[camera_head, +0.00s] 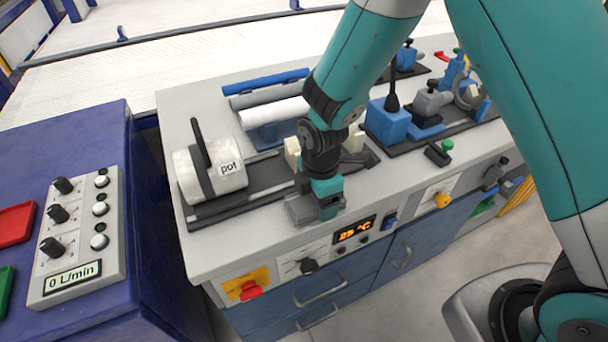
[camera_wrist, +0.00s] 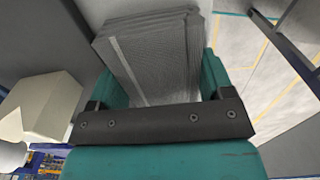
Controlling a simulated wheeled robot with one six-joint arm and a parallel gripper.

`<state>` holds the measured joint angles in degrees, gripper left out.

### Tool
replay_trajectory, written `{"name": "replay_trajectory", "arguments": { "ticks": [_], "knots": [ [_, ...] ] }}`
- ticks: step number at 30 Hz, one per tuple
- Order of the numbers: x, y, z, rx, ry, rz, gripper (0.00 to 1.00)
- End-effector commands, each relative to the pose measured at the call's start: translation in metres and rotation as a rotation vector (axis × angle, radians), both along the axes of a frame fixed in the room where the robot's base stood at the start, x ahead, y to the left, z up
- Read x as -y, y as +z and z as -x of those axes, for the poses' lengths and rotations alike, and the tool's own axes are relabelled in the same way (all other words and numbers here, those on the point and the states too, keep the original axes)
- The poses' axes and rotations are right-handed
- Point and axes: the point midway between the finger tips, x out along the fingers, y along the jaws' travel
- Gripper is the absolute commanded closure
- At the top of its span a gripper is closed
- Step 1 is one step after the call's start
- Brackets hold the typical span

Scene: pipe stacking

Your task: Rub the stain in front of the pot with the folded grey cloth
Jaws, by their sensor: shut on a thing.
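The pot (camera_head: 212,174) is a white cylinder with a dark band, a black handle and a "pot" label, on a dark plate at the left of the worktop. My gripper (camera_head: 317,211) is low at the front edge of the worktop, to the right of the pot. It is shut on the folded grey cloth (camera_head: 299,209), which shows left of the fingers. In the wrist view the cloth (camera_wrist: 150,58) is a layered grey pad with a pale stripe, between the teal fingers. I see no stain in either view. The cloth and gripper hide part of the worktop.
A cream block (camera_wrist: 42,105) stands beside the gripper. Blue, grey and white pipes (camera_head: 272,100) lie behind. Blue fixtures (camera_head: 392,122) crowd the right. The front panel has a display (camera_head: 354,231) and knobs. The worktop (camera_head: 222,245) is bare at front left.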

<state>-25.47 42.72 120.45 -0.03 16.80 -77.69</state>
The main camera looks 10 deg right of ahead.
Motion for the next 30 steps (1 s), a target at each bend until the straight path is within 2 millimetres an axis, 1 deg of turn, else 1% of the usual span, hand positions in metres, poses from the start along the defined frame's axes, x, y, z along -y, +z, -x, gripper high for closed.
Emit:
{"name": "replay_trajectory", "arguments": {
  "ticks": [1,3,4,6,8,10,12,14,30],
  "knots": [
    [-0.003,0.002,0.000,-0.001,-0.002,0.000,0.48],
    [-0.006,-0.002,0.001,-0.003,-0.007,0.002,0.48],
    [-0.008,0.002,0.000,0.000,-0.008,0.000,0.48],
    [-0.011,-0.001,0.000,-0.002,-0.014,0.000,0.48],
    [-0.014,0.002,0.000,0.000,-0.018,0.000,0.48],
    [-0.013,0.013,0.000,0.001,-0.018,0.000,0.48],
    [-0.013,0.029,0.000,0.002,-0.018,0.000,0.48],
    [-0.013,0.032,0.001,-0.001,-0.017,0.000,0.48],
    [-0.016,0.080,0.001,0.000,-0.013,0.000,0.48]
  ]
}}
